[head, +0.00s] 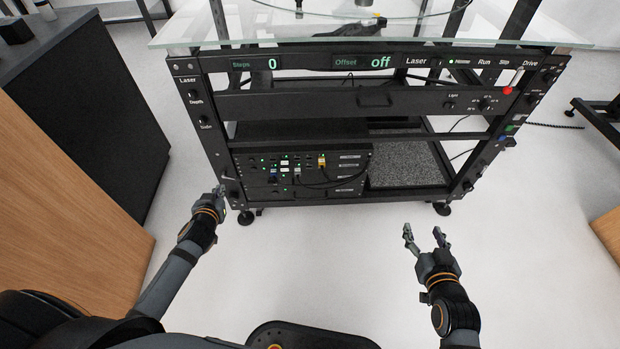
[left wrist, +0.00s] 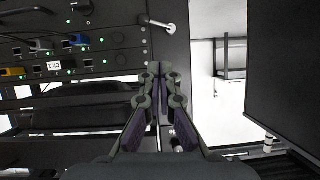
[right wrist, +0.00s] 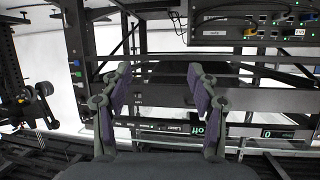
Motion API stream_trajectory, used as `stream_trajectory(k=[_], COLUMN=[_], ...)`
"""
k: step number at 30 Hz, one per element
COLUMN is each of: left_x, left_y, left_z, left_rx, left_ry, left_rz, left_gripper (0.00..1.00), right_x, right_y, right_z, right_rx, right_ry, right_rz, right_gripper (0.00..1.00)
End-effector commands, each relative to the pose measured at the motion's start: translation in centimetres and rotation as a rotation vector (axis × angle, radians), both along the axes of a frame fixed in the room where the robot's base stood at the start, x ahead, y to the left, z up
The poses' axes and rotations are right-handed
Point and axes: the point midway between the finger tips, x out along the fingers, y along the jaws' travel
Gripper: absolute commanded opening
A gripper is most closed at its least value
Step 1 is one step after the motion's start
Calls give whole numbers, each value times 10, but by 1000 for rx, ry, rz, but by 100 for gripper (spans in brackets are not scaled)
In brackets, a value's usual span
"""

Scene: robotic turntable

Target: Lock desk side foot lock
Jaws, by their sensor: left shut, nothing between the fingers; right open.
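A silver lever (left wrist: 156,23) on a round pivot is mounted on the dark left post of the turntable frame; I take it for the desk side foot lock. In the left wrist view it lies just beyond my left fingertips, apart from them. My left gripper (head: 220,190) is shut and empty in front of the foot of that post; it also shows in the left wrist view (left wrist: 160,70). My right gripper (head: 422,232) is open and empty over the floor, in front of the frame's right half.
The turntable rack (head: 330,105) carries a glass top and a connector panel (head: 295,172). Its levelling feet, left (head: 245,217) and right (head: 442,209), stand on the floor. A dark cabinet with a wooden side (head: 65,205) stands close on the left. The front floor is clear.

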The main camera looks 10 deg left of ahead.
Motion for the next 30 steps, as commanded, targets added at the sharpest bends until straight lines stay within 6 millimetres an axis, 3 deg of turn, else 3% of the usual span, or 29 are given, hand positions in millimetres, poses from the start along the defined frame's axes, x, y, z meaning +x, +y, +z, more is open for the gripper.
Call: stream_trajectory(k=[6, 19, 30], left_x=[8, 10, 27], left_y=[-8, -7, -3], left_z=[14, 16, 7], left_rx=[-10, -11, -10], left_ry=[-67, -68, -68], left_rz=[-4, -4, -4], left_gripper=[0, 0, 0], right_x=[1, 4, 23], right_y=[4, 4, 1], right_z=[22, 30, 102], right_rx=[9, 8, 0], right_ry=[-69, -98, -391], right_rz=[6, 5, -3], right_gripper=[60, 60, 60])
